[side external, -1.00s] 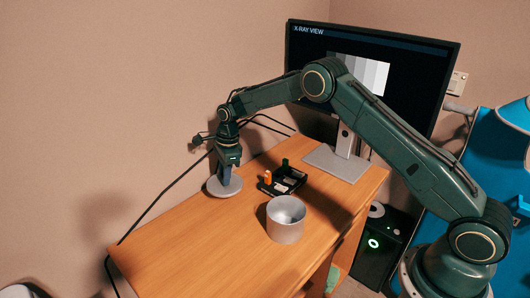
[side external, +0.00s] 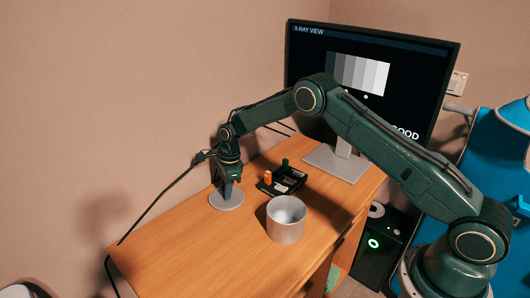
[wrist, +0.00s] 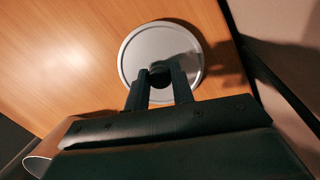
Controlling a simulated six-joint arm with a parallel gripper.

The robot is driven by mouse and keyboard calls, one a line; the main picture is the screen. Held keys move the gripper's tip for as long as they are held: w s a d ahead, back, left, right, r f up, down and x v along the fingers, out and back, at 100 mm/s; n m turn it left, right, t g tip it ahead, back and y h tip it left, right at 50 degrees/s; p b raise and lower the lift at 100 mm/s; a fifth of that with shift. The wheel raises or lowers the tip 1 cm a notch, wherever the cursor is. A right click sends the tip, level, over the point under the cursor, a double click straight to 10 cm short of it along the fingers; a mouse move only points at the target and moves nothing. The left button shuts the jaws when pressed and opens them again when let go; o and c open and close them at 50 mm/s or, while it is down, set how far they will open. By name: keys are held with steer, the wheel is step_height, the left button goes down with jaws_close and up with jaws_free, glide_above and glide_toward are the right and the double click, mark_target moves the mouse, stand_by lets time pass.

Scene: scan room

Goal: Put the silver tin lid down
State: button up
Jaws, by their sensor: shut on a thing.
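The silver tin lid (side external: 226,201) is a round grey disc at the table's back left in the side view. It also shows in the wrist view (wrist: 140,55), with a raised rim and a dark knob in its middle. My gripper (side external: 226,190) is above the lid, pointing down, and its fingers (wrist: 159,80) are shut on the knob. The lid looks flat and very close to the table top; I cannot tell if it touches. The open silver tin (side external: 287,230) stands upright to the right and nearer the camera.
A black tray (side external: 283,181) with an orange and a green item stands behind the tin. A monitor (side external: 370,85) on a stand (side external: 335,163) is at the back right. The wooden table (side external: 200,245) is bare in front of the lid. A cable runs along the wall side.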

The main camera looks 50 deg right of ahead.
steer(key=shift+f, duration=0.1)
steer(key=o, duration=1)
steer(key=r, duration=0.4)
steer(key=d+r, duration=0.1)
steer(key=r, duration=0.7)
steer(key=shift+s+d, duration=0.35)
steer(key=shift+r, duration=0.1)
